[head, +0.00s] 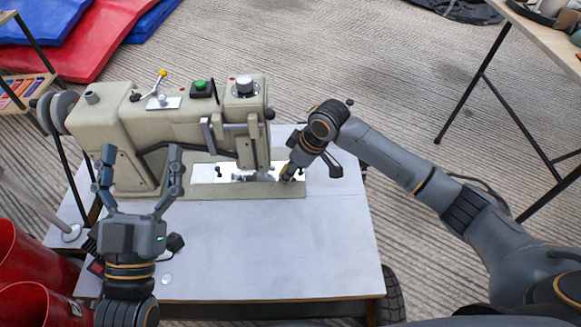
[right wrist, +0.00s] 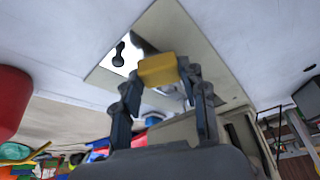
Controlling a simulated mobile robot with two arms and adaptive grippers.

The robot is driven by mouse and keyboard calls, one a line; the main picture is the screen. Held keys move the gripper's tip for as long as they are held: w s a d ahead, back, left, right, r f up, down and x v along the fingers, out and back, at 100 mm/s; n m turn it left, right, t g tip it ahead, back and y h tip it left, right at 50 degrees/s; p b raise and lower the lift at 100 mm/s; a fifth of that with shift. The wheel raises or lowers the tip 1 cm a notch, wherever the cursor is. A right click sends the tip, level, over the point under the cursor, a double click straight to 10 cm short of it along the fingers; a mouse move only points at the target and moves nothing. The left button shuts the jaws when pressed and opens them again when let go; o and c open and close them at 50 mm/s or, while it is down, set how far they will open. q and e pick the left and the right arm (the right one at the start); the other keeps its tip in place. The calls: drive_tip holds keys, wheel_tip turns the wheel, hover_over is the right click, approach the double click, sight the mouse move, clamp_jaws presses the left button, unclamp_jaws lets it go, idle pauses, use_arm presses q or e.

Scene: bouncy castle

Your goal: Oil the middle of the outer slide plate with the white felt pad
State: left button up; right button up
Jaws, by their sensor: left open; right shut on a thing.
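The sewing machine (head: 160,125) stands on a pale table. Its bed has a bright metal plate (head: 204,173) left of the needle area and another bright plate (head: 299,174) at the right end, under my right gripper. My right gripper (head: 288,172) is shut on a small yellow block (right wrist: 158,69), close over the right-end plate. In the right wrist view a shiny plate (right wrist: 119,60) with a dark mark lies just beyond the block. I see no white felt face on the block, and contact cannot be told. My left gripper (head: 141,155) is open and empty, in front of the machine's left end.
Red buckets (head: 30,265) stand at the lower left. The presser area (head: 252,160) is close to the left of my right gripper. Another table (head: 545,35) stands at the upper right.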

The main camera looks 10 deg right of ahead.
use_arm(q)
drive_tip(key=shift+s+r+t, duration=0.25)
drive_tip(key=shift+r+t, duration=0.05)
drive_tip(key=shift+r, duration=0.15)
use_arm(e)
drive_tip(key=shift+f, duration=0.9)
drive_tip(key=shift+w, duration=0.15)
drive_tip(key=shift+w+d+r, duration=0.15)
drive_tip(key=shift+w, duration=0.55)
use_arm(q)
drive_tip(key=shift+w+f+g, duration=0.35)
drive_tip(key=shift+f+g, duration=0.05)
drive_tip(key=shift+f, duration=0.2)
drive_tip(key=shift+w+f+g, duration=0.3)
drive_tip(key=shift+f+g, duration=0.1)
drive_tip(key=shift+f, duration=0.15)
use_arm(e)
drive_tip(key=shift+w+d, duration=0.15)
drive_tip(key=shift+w, duration=0.7)
